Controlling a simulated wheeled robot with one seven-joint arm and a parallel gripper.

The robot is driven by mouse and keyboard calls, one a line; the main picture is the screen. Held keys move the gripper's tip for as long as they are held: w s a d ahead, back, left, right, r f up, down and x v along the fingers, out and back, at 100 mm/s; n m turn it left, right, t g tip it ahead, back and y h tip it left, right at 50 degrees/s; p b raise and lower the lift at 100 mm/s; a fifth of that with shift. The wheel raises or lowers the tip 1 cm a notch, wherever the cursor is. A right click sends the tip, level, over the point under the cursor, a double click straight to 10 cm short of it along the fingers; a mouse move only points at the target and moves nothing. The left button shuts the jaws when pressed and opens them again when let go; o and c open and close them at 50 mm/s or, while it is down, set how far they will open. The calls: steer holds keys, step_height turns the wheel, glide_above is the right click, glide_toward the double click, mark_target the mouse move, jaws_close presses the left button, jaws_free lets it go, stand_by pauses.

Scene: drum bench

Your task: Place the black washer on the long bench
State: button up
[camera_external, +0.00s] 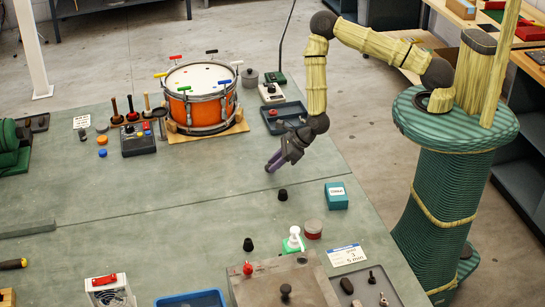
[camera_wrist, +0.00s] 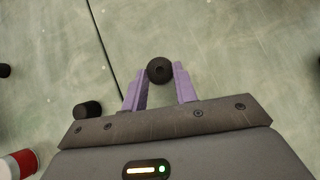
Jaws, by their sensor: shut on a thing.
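My gripper (camera_external: 271,165) is over the long bench (camera_external: 180,190), a wide grey-green top with a dark seam across it. In the wrist view the two purple fingers of my gripper (camera_wrist: 160,80) are shut on the black washer (camera_wrist: 160,70), a small dark disc with a little hole in its middle. The washer is at the fingertips, with the pale bench surface behind it. The exact gap between washer and bench cannot be told. In the external view the washer cannot be made out at the fingertips.
An orange drum (camera_external: 200,98) stands on a wooden base behind my gripper. Black stoppers (camera_external: 282,195), a teal box (camera_external: 336,196), a red jar (camera_external: 313,229) and a white bottle (camera_external: 293,239) stand nearer the front right. A dark tray (camera_external: 285,117) lies behind. Bench left of my gripper is clear.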

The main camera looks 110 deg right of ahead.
steer(key=w+d, duration=0.2)
steer(key=d, duration=0.1)
steer(key=w+d+r+m+h, duration=0.1)
steer(key=w+d, duration=0.1)
steer(key=d, duration=0.2)
steer(key=w+d+r+m+b, duration=0.1)
steer(key=d, duration=0.2)
steer(key=shift+w+d+h, duration=0.15)
steer(key=shift+w+h, duration=0.15)
steer(key=shift+w, duration=0.1)
steer(key=w+d+r+m+g+h, duration=0.1)
steer(key=w+d+r+m, duration=0.1)
steer(key=w+d+r, duration=0.4)
steer(key=d, duration=0.3)
steer(key=shift+r+b, duration=0.3)
steer(key=shift+b, duration=0.05)
steer(key=shift+s+d, duration=0.1)
steer(key=shift+f+p, duration=0.65)
steer(key=shift+f, duration=2.3)
steer(key=shift+f+p, duration=0.65)
steer(key=shift+f, duration=1.4)
steer(key=shift+f, duration=0.1)
